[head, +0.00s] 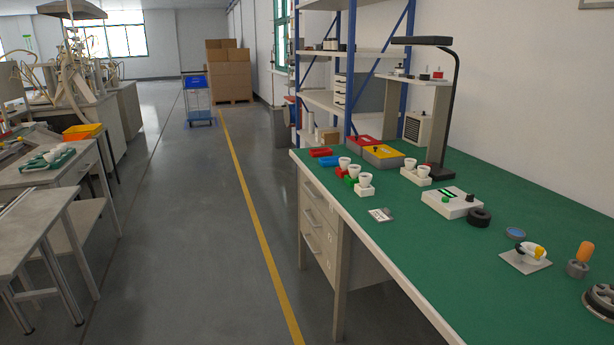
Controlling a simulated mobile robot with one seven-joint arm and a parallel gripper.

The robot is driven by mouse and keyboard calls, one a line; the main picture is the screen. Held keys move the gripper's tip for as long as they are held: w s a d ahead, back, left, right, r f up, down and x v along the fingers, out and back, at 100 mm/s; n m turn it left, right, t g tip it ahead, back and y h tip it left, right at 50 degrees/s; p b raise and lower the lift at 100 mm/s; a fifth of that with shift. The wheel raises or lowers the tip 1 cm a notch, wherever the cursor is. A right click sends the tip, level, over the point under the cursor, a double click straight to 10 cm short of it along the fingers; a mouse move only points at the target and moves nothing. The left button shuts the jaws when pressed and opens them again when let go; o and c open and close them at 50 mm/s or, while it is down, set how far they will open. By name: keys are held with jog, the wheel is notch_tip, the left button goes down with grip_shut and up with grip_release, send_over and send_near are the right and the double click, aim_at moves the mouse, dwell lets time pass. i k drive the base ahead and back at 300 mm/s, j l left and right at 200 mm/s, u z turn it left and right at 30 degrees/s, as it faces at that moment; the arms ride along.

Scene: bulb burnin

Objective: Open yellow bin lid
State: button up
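The yellow bin lid (392,154) lies flat on top of a grey bin (383,163) toward the far end of the green workbench. A small dark knob stands on the lid, and the lid looks closed. A red-topped bin (362,141) sits just behind it to the left. My gripper is not in view.
The green workbench (480,262) fills the right side. White sockets with bulbs (365,190) stand in front of the bin, and a black lamp (452,110) stands behind it to the right. A white tester (450,203) sits nearer. The grey aisle floor (190,230) is clear.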

aim_at(381, 152)
jog(key=i+l+z, duration=0.25)
jog(key=i, duration=0.25)
jog(key=i+z, duration=0.25)
jog(key=i, duration=0.25)
jog(key=i+j, duration=0.3)
jog(key=j, duration=0.15)
jog(key=i+j, duration=0.65)
jog(key=j, duration=0.2)
jog(key=i+j, duration=0.3)
jog(key=j, duration=0.15)
jog(key=i, duration=0.95)
jog(key=l+z, duration=0.05)
